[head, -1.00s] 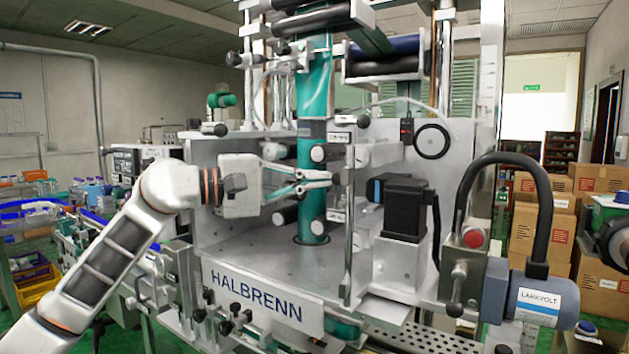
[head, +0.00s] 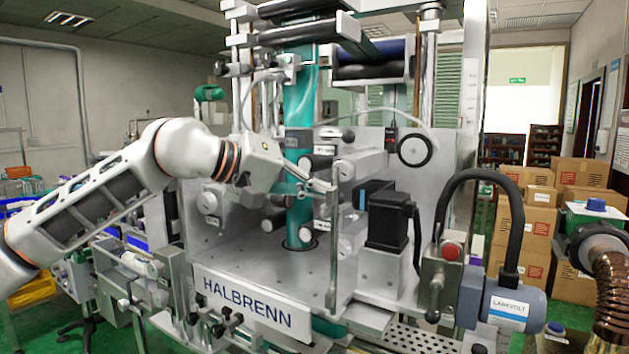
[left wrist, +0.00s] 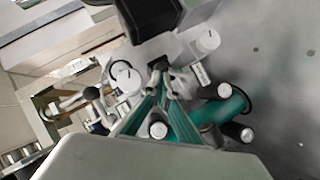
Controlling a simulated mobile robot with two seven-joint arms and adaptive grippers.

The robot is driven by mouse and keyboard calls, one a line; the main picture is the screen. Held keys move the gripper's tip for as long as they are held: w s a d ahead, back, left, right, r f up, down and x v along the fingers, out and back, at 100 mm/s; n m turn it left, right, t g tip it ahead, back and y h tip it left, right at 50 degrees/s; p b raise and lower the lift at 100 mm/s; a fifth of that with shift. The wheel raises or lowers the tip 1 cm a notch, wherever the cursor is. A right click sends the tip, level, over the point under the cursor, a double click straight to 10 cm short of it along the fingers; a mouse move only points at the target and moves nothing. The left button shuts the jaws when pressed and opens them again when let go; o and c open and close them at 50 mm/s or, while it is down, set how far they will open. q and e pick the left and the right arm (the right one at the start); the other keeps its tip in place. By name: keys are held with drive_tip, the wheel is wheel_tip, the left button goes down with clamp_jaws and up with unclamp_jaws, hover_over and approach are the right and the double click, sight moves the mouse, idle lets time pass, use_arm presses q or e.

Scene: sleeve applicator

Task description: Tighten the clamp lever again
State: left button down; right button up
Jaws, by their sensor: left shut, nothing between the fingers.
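A lever with a black knob (head: 348,135) sticks out to the right from a labelled white block at the top of the slim upright rod (head: 334,230) on the machine. I take it to be the clamp lever. My left gripper (head: 328,188) is shut and empty. Its tips are below the lever, close to the rod and a second small labelled block (head: 322,225); whether they touch is unclear. In the left wrist view the fingers (left wrist: 162,78) meet close to a small black knob, and I cannot tell which part that knob belongs to. My right gripper is not in view.
The teal column (head: 299,110) stands behind the fingers, with pale rollers around it. A black motor (head: 390,222) is to the right of the rod. The HALBRENN panel (head: 243,303) fronts the bare metal deck. Cardboard boxes (head: 525,225) stand at the far right.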

use_arm(q)
drive_tip(key=shift+s+d+f+m+t+y+p, duration=0.15)
drive_tip(key=shift+s+d+f+m+y+p, duration=0.1)
drive_tip(key=shift+s+d+f+m+y, duration=0.3)
drive_tip(key=shift+s+d+f+m+t+y+p, duration=0.2)
drive_tip(key=shift+s+d+f+m+y, duration=0.1)
drive_tip(key=shift+d+m+y, duration=0.3)
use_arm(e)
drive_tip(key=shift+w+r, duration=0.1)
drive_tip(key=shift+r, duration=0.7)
use_arm(q)
drive_tip(key=shift+s+d+f, duration=0.1)
drive_tip(key=shift+d, duration=0.1)
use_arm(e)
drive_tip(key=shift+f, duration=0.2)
use_arm(q)
drive_tip(key=shift+d+f, duration=0.1)
drive_tip(key=shift+d, duration=0.1)
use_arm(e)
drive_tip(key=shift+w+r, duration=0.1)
use_arm(q)
drive_tip(key=v, duration=1.2)
